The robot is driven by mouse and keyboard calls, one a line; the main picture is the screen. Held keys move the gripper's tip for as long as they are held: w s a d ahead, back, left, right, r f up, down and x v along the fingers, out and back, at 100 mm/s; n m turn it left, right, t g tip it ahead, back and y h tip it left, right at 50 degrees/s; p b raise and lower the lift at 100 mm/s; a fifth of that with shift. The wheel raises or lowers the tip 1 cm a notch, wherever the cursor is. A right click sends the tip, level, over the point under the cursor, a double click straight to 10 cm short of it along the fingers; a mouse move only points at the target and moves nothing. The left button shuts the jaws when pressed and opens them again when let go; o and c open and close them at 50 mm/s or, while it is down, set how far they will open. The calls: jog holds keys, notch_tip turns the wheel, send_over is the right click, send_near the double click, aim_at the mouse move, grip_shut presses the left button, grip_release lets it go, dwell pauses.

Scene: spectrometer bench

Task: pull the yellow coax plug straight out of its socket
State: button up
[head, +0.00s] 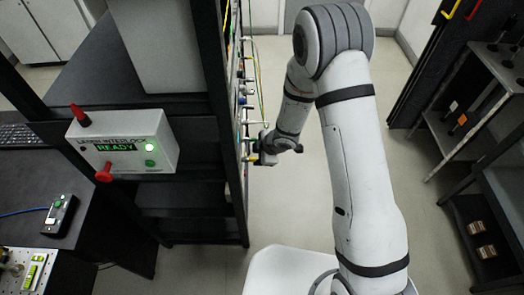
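My gripper (262,150) is at the side of the black rack (215,75), at the end of my arm, which reaches down from the upper middle. A small yellow plug (251,158) sticks out of the rack's side, right by the gripper's fingers. I cannot tell whether the fingers touch it or are around it. The fingers are small and dark here, so their opening cannot be made out. The socket behind the plug is hidden by the rack's edge.
Several other plugs and thin cables (245,85) stick out of the rack's side above the gripper. A white laser interlock box (122,142) reads READY with a green light. A shelf cart (470,95) stands at right. The floor (270,205) between is clear.

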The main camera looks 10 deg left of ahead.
aim_at(252, 159)
jog(key=shift+x, duration=2.4)
jog(key=shift+d, duration=0.1)
grip_shut()
